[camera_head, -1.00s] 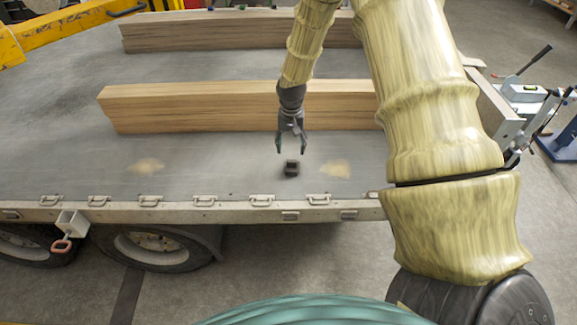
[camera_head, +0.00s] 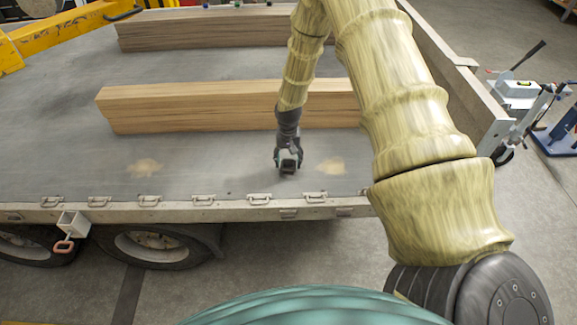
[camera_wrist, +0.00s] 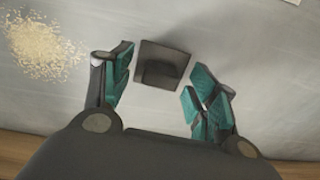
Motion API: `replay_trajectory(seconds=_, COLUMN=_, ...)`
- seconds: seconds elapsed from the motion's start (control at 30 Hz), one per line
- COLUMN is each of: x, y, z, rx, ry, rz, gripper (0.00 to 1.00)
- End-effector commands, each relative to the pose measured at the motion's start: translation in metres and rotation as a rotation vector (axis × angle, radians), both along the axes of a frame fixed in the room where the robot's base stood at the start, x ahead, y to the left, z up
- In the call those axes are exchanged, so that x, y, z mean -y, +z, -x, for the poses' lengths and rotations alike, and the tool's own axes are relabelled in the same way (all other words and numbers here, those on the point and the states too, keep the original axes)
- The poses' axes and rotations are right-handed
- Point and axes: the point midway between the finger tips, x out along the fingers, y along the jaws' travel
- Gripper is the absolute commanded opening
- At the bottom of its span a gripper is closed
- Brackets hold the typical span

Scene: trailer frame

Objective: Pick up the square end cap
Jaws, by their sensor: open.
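The square end cap (camera_wrist: 163,63) is a small dark square piece with a hollow or recessed middle. It sits on the grey trailer bed, and in the head view the cap (camera_head: 288,167) shows low between my fingers. My gripper (camera_head: 287,164) points down at the bed, right at the cap. In the wrist view my gripper (camera_wrist: 157,88) is open, with a teal-padded finger on each side of the cap. A gap shows between the cap and the right finger; the left finger is close to its edge. Whether either finger touches it I cannot tell.
The trailer bed (camera_head: 60,150) is flat and mostly clear here. A long wooden beam (camera_head: 190,105) lies behind my gripper, and another beam (camera_head: 200,28) lies farther back. Pale grainy patches (camera_head: 146,168) lie on either side. The bed's front edge (camera_head: 232,213) carries metal latches.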

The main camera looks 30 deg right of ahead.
Motion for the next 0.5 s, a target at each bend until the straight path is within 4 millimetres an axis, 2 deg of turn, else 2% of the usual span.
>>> replay_trajectory(seconds=0.4, x=0.0001, y=-0.008, z=-0.0004, rx=0.001, ry=0.0, rz=0.0, gripper=0.59)
replay_trajectory(seconds=0.5, x=0.0002, y=-0.0079, z=-0.0004, rx=0.001, ry=0.0, rz=0.0, gripper=0.41)
